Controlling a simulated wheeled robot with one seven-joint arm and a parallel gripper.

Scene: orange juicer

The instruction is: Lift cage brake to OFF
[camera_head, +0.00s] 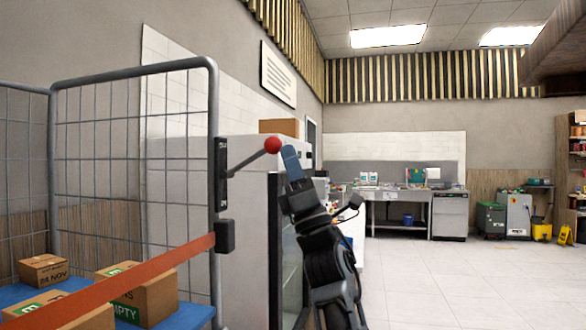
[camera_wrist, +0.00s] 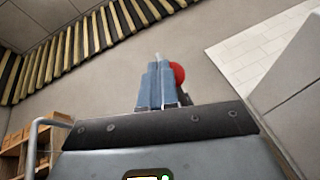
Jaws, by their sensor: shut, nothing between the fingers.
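The cage brake is a grey lever with a red ball knob (camera_head: 272,145) on a dark bracket (camera_head: 221,173) on the cage's right post. The lever slants up to the right from the bracket. My gripper (camera_head: 291,158) is just right of the knob, with its blue fingers pointing up. The fingers are shut with nothing between them. In the wrist view the shut fingers (camera_wrist: 160,82) stand in front of the red knob (camera_wrist: 178,74) and hide part of it. I cannot tell whether they touch it. No OFF marking is readable.
The wire roll cage (camera_head: 135,68) holds cardboard boxes (camera_head: 150,296) on a blue base. An orange strap (camera_head: 120,283) crosses its front. A white cabinet (camera_head: 246,240) stands behind my arm. Open tiled floor (camera_head: 440,285) lies to the right.

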